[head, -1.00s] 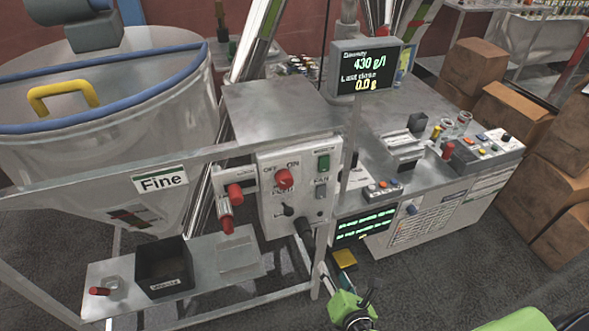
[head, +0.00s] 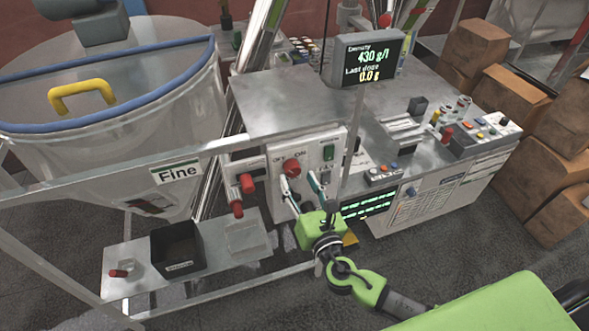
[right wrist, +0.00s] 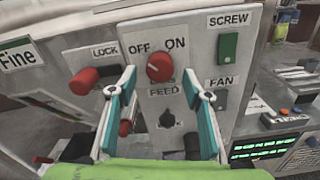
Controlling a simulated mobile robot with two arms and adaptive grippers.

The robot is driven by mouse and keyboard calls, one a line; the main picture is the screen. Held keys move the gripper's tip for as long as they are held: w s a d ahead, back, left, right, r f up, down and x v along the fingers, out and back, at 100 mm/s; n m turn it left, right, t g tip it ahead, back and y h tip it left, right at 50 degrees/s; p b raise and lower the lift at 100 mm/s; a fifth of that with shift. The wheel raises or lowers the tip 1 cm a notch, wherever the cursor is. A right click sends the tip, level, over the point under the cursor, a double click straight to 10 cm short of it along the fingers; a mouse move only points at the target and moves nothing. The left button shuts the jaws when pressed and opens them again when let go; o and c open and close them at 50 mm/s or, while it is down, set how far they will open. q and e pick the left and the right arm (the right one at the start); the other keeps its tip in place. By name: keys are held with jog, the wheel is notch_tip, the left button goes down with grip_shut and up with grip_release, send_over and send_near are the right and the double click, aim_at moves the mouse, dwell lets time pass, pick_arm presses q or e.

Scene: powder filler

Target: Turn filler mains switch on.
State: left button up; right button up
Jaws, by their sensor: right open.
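The mains switch is a red rotary knob (head: 291,167) on the white control panel (head: 318,152), below the OFF and ON labels. In the right wrist view the knob (right wrist: 159,66) shows at upper centre; I cannot tell surely which label it points to. My right gripper (head: 299,181) is open in front of the panel. In the right wrist view its fingers (right wrist: 160,80) stand apart, left and right of the knob and a little below it in the picture, with no clear contact. They partly cover the panel. My left gripper is not in view.
The panel also has a green SCREW switch (right wrist: 229,46), a FAN switch (right wrist: 220,98) and a black FEED knob (right wrist: 168,118). A red LOCK knob (right wrist: 84,80) is to the left.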

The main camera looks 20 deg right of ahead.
aim_at(294, 173)
jog(key=shift+w, duration=1.7)
jog(key=c, duration=1.1)
